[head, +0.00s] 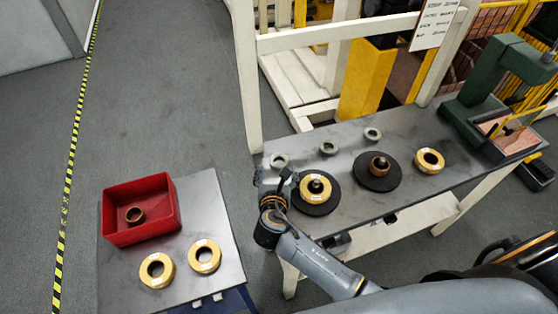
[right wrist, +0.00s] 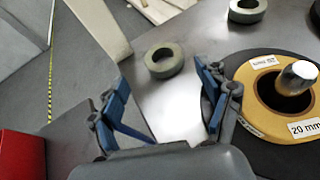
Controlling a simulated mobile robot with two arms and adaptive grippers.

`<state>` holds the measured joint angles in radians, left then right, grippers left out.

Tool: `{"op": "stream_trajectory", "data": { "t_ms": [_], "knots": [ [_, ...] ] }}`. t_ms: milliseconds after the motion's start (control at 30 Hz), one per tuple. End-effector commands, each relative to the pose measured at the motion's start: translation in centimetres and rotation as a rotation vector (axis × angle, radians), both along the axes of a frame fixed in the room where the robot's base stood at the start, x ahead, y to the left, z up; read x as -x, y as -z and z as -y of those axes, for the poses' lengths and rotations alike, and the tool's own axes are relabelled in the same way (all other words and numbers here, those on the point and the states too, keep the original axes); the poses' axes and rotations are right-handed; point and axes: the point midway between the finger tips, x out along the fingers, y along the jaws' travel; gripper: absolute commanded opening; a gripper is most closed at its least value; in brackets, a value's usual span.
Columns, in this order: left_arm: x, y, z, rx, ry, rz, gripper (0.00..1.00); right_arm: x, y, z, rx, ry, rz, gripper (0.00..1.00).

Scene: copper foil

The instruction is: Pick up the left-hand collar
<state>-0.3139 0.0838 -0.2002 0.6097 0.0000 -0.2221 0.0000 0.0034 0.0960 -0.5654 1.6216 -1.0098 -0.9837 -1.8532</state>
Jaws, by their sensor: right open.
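The left-hand collar, a small grey-green ring (head: 279,166), lies flat near the left end of the dark bench (head: 312,142). It also shows in the right wrist view (right wrist: 168,71), just beyond the fingers. My right gripper (head: 272,182) is open and empty, in front of the collar and apart from it. In the right wrist view its blue-padded fingers (right wrist: 160,78) stand wide apart, with the collar ahead between their tips. The middle collar (head: 328,152) and the right collar (head: 372,138) lie farther right along the bench's back edge. My left gripper is not in view.
A gold coil (head: 304,191) sits on a black disc around a metal spindle, close right of my gripper. Another black disc (head: 386,181), a gold coil (head: 421,162) and a green press (head: 488,85) stand farther right. A low table at left holds a red bin (head: 146,234).

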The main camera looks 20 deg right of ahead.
Motion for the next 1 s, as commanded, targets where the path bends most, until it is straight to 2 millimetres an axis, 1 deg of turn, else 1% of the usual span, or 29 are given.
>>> {"op": "stream_trajectory", "data": {
  "t_ms": [167, 300, 500, 767, 800, 833, 867, 900, 967, 1000],
  "knots": [
    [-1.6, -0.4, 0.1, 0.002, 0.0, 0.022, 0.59, -1.0, 0.3, 0.4, 0.001, 0.0, 0.0, 0.77],
    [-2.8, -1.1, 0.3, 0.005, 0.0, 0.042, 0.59, -2.6, 1.0, 1.4, 0.001, 0.001, -0.002, 0.77],
    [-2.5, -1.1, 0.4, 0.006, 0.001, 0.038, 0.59, -4.4, 2.0, 2.1, 0.0, 0.0, -0.001, 0.77],
    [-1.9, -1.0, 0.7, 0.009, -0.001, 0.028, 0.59, -4.7, 2.2, 2.2, -0.002, -0.001, 0.0, 0.77],
    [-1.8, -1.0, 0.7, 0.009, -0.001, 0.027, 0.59, -4.7, 2.2, 2.2, -0.002, -0.001, 0.0, 0.75],
    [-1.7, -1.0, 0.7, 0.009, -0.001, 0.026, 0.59, -4.7, 2.2, 2.2, -0.002, -0.001, 0.0, 0.69],
    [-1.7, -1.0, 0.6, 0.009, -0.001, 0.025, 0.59, -4.7, 2.2, 2.2, -0.002, -0.001, 0.0, 0.63],
    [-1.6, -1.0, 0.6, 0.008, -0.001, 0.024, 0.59, -4.7, 2.2, 2.2, -0.002, -0.001, 0.0, 0.55],
    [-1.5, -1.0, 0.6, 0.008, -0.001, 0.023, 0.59, -4.7, 2.2, 2.2, -0.002, -0.001, 0.0, 0.42],
    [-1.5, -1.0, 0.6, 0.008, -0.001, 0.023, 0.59, -4.7, 2.2, 2.2, -0.002, -0.001, 0.0, 0.34]
  ]
}}
